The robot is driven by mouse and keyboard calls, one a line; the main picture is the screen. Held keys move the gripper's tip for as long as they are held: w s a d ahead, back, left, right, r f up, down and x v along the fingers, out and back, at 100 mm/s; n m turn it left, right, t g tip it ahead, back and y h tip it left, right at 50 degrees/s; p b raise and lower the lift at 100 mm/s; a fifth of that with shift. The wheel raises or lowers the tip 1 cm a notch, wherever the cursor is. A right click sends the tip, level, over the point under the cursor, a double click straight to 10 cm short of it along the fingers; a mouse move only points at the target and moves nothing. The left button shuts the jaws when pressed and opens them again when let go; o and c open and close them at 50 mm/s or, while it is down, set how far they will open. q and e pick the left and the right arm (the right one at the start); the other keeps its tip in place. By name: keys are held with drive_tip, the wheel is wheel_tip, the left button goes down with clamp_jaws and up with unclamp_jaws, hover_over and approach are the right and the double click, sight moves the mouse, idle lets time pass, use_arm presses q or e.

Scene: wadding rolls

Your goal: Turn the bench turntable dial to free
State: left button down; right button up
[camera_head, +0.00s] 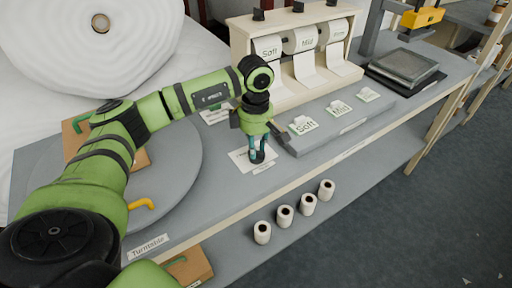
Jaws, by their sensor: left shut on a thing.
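My left gripper (258,153) points straight down at the bench top, over a small white marked plate (238,157) with a label at its front edge. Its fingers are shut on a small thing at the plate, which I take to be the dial. The fingers hide most of the dial, so its pointer and setting cannot be read. The grey round turntable (183,172) lies on the bench at the left, partly hidden under my left arm. A "Turntable" label (148,247) is on the bench's front edge. My right gripper is not in view.
A wooden dispenser (246,47) with several labelled rolls stands behind the gripper. Several small rolls (285,216) stand on the lower shelf. A large white wadding roll (60,45) is at back left.

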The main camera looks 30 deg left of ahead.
use_arm(q)
drive_tip(key=shift+n, duration=0.5)
drive_tip(key=c, duration=1.1)
unclamp_jaws()
drive_tip(key=shift+r, duration=0.15)
wheel_tip(320, 180, up, 12)
drive_tip(key=shift+f, duration=0.1)
drive_tip(key=shift+s, duration=0.1)
